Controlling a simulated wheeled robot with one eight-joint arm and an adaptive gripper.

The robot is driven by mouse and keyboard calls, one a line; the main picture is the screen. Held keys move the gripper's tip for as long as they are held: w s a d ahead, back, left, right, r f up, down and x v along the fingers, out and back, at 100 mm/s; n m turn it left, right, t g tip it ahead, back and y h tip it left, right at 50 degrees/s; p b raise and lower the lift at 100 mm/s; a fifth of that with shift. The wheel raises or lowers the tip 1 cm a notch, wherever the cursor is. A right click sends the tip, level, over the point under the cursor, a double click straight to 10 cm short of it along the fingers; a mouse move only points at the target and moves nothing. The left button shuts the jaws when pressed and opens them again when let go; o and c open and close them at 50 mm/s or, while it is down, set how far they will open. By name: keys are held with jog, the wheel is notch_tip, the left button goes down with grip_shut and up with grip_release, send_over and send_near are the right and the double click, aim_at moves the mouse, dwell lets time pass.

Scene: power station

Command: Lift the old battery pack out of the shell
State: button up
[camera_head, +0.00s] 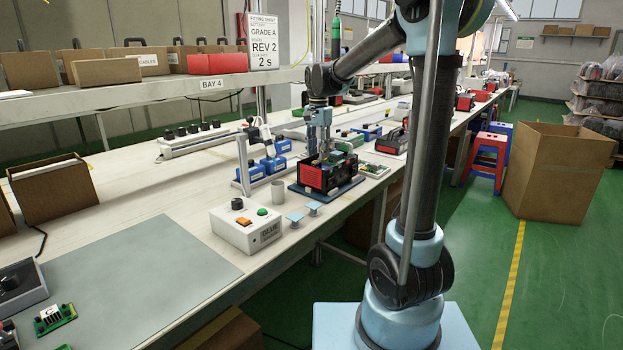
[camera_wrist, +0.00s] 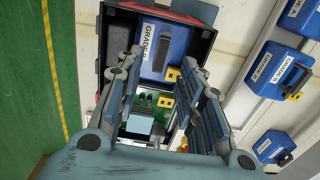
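The shell (camera_head: 345,180) is a black box with a red front on a dark blue mat (camera_head: 312,192) at the bench's front edge. In the wrist view its black wall (camera_wrist: 112,32) surrounds a blue battery pack (camera_wrist: 162,38) with a white label that seems to read GRADE B. The pack sits inside the shell. My gripper (camera_head: 323,155) is above the shell, pointing down. In the wrist view my gripper (camera_wrist: 163,62) has its fingers wide apart, one on each side of the pack. Whether they touch it is hard to tell. A green circuit board (camera_wrist: 150,100) and yellow connectors show between the fingers.
Blue packs (camera_head: 273,164) stand left of the shell, several with grade labels in the wrist view (camera_wrist: 270,70). A sign (camera_head: 263,40) reads GRADE A, REV 2.

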jog(key=shift+f, duration=1.25)
jog(key=shift+c, duration=0.2)
grip_shut()
jog(key=shift+r, duration=0.1)
